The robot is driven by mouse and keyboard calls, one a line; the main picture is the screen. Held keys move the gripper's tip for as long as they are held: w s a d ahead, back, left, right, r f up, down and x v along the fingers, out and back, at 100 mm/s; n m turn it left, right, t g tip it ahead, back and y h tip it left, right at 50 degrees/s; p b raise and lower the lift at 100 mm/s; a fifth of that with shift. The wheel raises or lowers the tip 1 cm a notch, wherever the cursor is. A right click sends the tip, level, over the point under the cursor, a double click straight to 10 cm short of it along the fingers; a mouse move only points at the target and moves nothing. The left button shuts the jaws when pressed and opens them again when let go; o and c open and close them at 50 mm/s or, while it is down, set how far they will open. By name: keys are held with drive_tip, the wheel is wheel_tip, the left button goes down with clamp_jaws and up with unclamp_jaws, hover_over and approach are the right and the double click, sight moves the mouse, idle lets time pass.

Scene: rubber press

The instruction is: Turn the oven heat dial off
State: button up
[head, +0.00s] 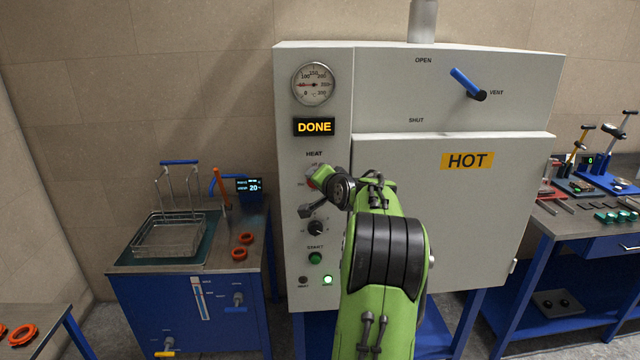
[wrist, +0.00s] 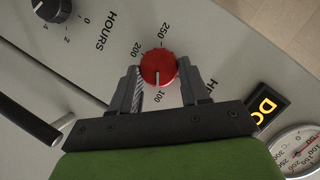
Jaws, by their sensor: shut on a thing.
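The red heat dial (wrist: 158,66) sits on the oven's grey control panel (wrist: 215,45) in the wrist view. A pale line shows on its side nearest the 100 mark; the numbers 100, 200 and 250 are readable around it. My gripper (wrist: 160,88) is shut on the dial, one finger on each side. In the head view, my gripper (head: 311,190) is against the panel below the HEAT label, and only a bit of red shows there. An off mark is not readable, as my gripper covers part of the scale.
The black hours dial (head: 316,228) is below the heat dial, with the green start button (head: 315,258) lower down. The DONE display (head: 314,127) and round gauge (head: 314,84) are above. The oven door (head: 500,200) bears a HOT sign. A blue vent lever (head: 467,83) sticks out above.

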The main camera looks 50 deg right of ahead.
drive_tip(key=n+g+h+b, duration=0.1)
drive_tip(key=n, duration=0.1)
drive_tip(key=n+g+h+b, duration=0.1)
drive_tip(key=n+g, duration=0.1)
drive_tip(key=n, duration=0.1)
drive_tip(key=w+a+n+g+h+b, duration=0.1)
drive_tip(key=n+g, duration=0.1)
drive_tip(key=n, duration=0.1)
drive_tip(key=shift+f, duration=0.15)
idle(0.4)
drive_tip(key=shift+b, duration=0.3)
drive_tip(key=o, duration=1.1)
drive_tip(key=shift+d, duration=0.1)
drive_tip(key=shift+c, duration=0.2)
